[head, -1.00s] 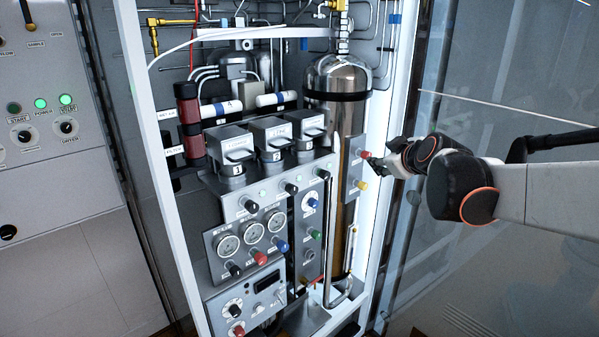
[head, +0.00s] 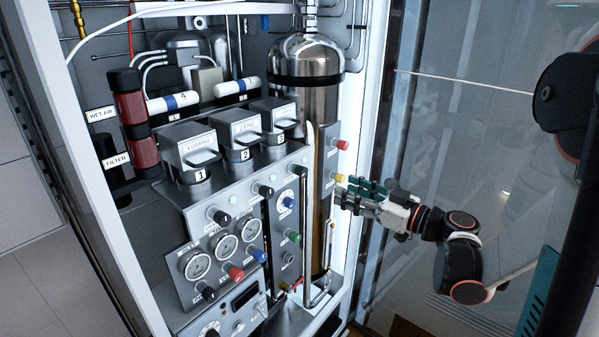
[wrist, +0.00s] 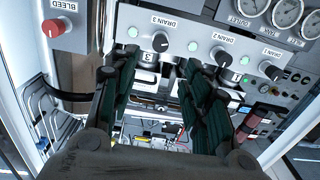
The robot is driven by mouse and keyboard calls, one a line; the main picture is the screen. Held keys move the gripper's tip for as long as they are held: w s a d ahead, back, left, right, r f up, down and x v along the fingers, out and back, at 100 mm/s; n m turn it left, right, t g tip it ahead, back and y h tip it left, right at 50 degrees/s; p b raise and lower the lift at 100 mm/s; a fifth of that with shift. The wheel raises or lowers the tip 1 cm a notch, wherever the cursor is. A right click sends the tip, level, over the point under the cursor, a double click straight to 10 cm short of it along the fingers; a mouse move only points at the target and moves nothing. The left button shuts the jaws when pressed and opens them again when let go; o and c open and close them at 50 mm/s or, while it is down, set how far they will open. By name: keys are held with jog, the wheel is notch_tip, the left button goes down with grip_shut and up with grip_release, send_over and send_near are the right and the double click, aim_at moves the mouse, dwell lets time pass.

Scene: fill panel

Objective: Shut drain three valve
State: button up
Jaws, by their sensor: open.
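The drain three valve (wrist: 160,42) is a black knob with a white pointer mark under the "DRAIN 3" label in the wrist view. A green light is beside it. My gripper (wrist: 158,65) is open, with its two dark green fingers spread and nothing between them. In the picture the knob is just beyond the fingertips, between their lines; I cannot tell the exact gap. In the head view my gripper (head: 352,190) is at the cabinet's right side, beside the yellow knob (head: 340,178).
The drain 2 knob (wrist: 222,57) and drain 1 knob (wrist: 272,72) sit in the same row. A red bleed knob (wrist: 52,28) is on a side plate. The steel cylinder (head: 306,60) and white cabinet frame (head: 372,130) stand close. A glass door (head: 450,130) is at the right.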

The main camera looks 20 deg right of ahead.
aim_at(305, 173)
jog(key=b+x, duration=0.2)
jog(key=x, duration=1.1)
jog(key=shift+w+a+b, duration=0.3)
jog(key=shift+b, duration=0.05)
grip_shut()
